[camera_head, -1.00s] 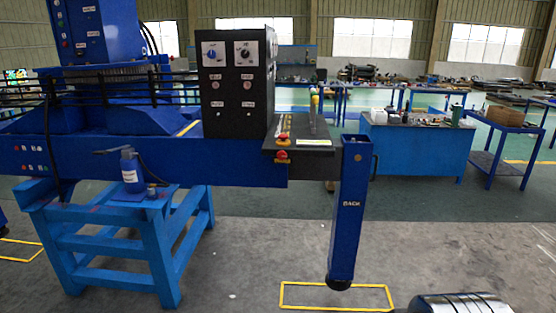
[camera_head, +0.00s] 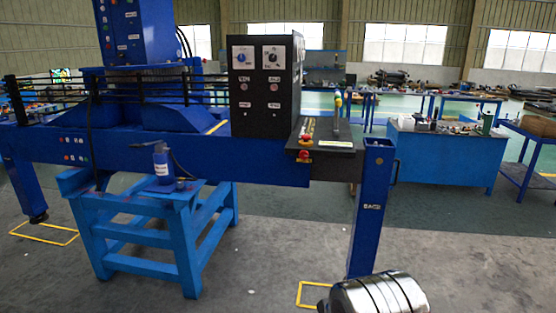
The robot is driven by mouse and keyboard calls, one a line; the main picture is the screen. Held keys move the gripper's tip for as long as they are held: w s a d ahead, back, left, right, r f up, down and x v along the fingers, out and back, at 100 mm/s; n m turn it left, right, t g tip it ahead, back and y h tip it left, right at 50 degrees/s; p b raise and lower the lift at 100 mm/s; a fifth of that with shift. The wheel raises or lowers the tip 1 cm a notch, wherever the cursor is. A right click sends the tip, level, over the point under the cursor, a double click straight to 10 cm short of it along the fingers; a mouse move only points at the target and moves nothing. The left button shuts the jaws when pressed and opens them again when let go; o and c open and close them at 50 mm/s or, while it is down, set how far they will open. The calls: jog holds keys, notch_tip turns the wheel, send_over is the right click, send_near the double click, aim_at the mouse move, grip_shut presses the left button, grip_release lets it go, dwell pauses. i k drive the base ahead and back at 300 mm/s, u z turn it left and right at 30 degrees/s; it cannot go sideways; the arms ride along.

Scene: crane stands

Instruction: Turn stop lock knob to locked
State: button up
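A black control box (camera_head: 264,110) stands on the blue crane beam (camera_head: 240,172). Its front carries two rotary knobs on white plates: a blue knob (camera_head: 242,57) at left and a black knob (camera_head: 271,58) at right. Smaller round controls and labels sit below them. The labels are too small to read, so I cannot tell which is the stop lock knob or how it is set. A red button (camera_head: 304,157) sits on the edge of the side console (camera_head: 330,144). My gripper is not in view; only a silver rounded part, apparently of my arm, shows at the bottom right.
A blue post (camera_head: 369,215) stands right of the console. A blue workbench (camera_head: 445,155) is behind at right. The grey floor in front is mostly clear.

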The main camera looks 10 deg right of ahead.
aim_at(303, 154)
jog(key=u, duration=0.35)
jog(key=i, duration=1)
jog(key=u, duration=0.05)
